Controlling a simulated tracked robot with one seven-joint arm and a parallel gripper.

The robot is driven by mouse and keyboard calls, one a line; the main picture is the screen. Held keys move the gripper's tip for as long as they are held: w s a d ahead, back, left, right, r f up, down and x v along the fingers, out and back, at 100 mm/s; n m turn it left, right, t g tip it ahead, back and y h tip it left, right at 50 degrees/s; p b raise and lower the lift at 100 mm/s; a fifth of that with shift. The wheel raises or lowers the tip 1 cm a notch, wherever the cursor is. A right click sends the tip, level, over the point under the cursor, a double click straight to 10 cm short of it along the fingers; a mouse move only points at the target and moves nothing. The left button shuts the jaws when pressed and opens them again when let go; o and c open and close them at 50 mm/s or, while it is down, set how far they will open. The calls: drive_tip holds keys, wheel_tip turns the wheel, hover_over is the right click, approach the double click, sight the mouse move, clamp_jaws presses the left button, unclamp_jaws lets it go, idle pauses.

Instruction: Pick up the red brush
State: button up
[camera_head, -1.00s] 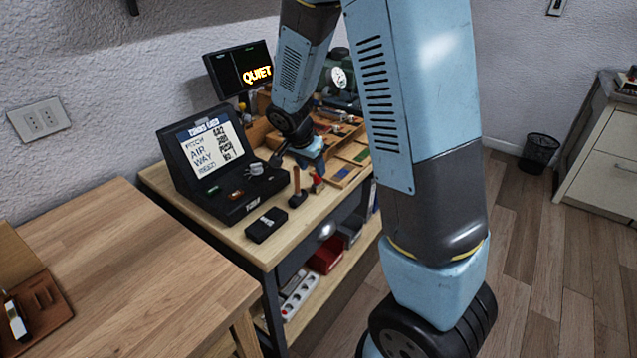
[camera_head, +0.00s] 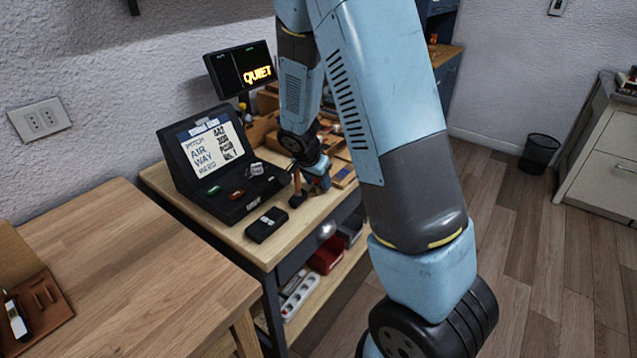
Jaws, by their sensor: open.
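My gripper (camera_head: 312,181) is open and low over the right part of the wooden workbench (camera_head: 232,232), near its front edge. A small upright tool with a brown handle and dark base (camera_head: 297,190) stands just left of my gripper. I cannot make out the red brush clearly. A small red item stood at this spot in the earlier view, and my gripper now covers most or all of it. I cannot tell whether my fingers touch it.
A black tester case (camera_head: 216,168) with a lit screen stands left of my gripper. A small black box (camera_head: 266,225) lies in front. A wooden table (camera_head: 130,265) is nearer, on the left.

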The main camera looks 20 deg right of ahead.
clamp_jaws()
idle(0.3)
drive_tip(key=shift+r, duration=0.1)
